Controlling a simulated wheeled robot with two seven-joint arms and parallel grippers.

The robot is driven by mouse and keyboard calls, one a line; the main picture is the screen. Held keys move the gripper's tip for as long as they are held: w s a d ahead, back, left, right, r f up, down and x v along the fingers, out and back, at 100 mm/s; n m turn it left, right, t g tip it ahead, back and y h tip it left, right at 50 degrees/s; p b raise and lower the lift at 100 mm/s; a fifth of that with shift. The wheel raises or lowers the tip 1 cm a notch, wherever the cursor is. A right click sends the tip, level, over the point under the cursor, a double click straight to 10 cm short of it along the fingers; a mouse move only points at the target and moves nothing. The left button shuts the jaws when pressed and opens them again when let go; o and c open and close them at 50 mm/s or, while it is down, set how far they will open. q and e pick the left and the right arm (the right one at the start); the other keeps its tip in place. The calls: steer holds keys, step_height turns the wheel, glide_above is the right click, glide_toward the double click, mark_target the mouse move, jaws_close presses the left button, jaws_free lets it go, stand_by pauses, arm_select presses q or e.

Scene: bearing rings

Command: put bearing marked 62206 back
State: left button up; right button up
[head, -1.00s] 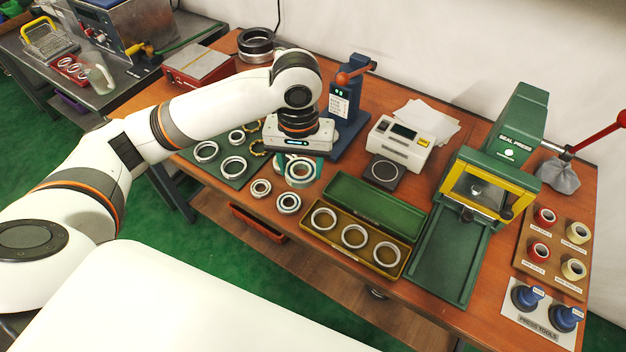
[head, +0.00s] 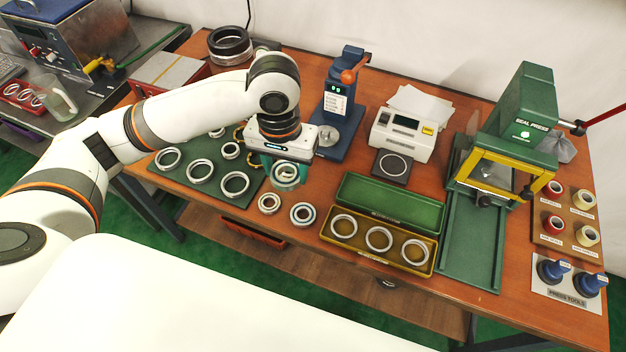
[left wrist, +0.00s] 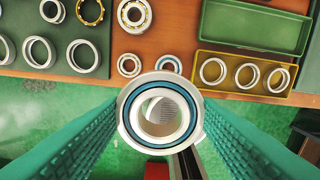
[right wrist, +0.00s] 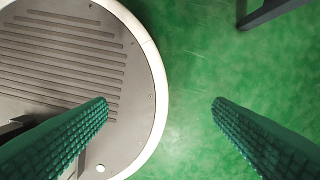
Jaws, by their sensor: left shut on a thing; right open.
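My left gripper (head: 284,168) is shut on a bearing with a blue seal ring, held above the table's front side. In the left wrist view the bearing (left wrist: 160,112) sits between the two teal fingers, its face toward the camera, with the green floor behind it. Its marking cannot be read. Two similar bearings, one pale (head: 269,203) and one bluish (head: 302,214), lie flat on the wood in front of the gripper. Another bearing (left wrist: 134,14) lies farther back in the left wrist view. My right gripper (right wrist: 160,105) is open and empty, away from the table, and is out of the head view.
A green mat (head: 180,184) with several rings lies left of the bearings.

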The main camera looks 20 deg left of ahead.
arm_select(q)
steer(key=w+f, duration=0.1)
steer(key=w+f+n+b, duration=0.1)
steer(key=w, duration=0.1)
steer(key=w+d+f+n+b, duration=0.2)
steer(key=w+f, duration=0.1)
steer(key=w, duration=0.1)
steer(key=n+b, duration=0.2)
glide_above(322, 186)
step_height(322, 186, down, 8)
steer(key=shift+f, duration=0.1)
step_height(322, 186, down, 5)
steer(key=shift+f, duration=0.25)
steer(key=shift+f, duration=0.1)
steer(key=o, duration=0.7)
steer(key=shift+o, duration=0.2)
